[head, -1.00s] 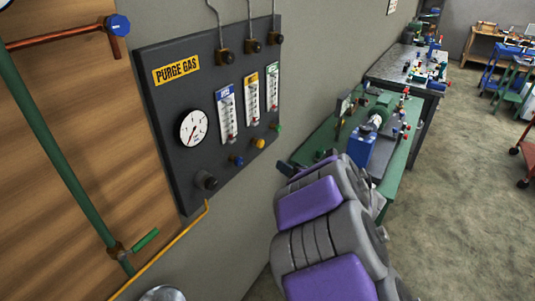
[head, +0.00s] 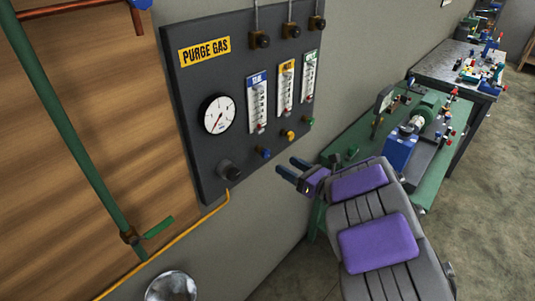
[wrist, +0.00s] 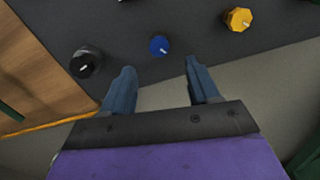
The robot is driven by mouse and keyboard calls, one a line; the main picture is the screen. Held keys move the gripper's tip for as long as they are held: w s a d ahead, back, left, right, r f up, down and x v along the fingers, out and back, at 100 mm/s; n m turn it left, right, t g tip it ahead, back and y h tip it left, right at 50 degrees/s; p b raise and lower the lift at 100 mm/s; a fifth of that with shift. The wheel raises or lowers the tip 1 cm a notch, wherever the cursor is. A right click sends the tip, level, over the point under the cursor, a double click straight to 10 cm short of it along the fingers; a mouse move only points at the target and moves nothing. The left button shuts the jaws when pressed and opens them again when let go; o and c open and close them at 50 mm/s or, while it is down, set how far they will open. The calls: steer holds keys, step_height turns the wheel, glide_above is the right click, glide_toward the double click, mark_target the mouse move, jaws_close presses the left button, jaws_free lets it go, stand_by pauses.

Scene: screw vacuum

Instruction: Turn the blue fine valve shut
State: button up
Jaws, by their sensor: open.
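The blue fine valve (head: 264,153) is a small blue knob low on the dark purge gas panel (head: 190,103), below the flow tube with the blue label. In the wrist view the blue knob (wrist: 159,45) sits just beyond and between my fingertips, with a pale mark on its face. My gripper (head: 288,171) is open and empty, to the lower right of the knob and apart from it. In the wrist view my gripper's two blue-grey fingers (wrist: 160,78) point toward the panel with a clear gap between them.
A yellow knob (wrist: 238,19) is right of the blue one, and a black knob (wrist: 84,63) is left. A green knob (head: 309,121), a gauge (head: 219,115) and flow tubes are also on the panel. A green bench (head: 345,135) with equipment stands to the right.

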mark_target(267, 154)
steer(key=x, duration=1)
steer(key=shift+b, duration=0.4)
steer(key=shift+a, duration=0.1)
steer(key=shift+c, duration=0.3)
steer(key=c, duration=1)
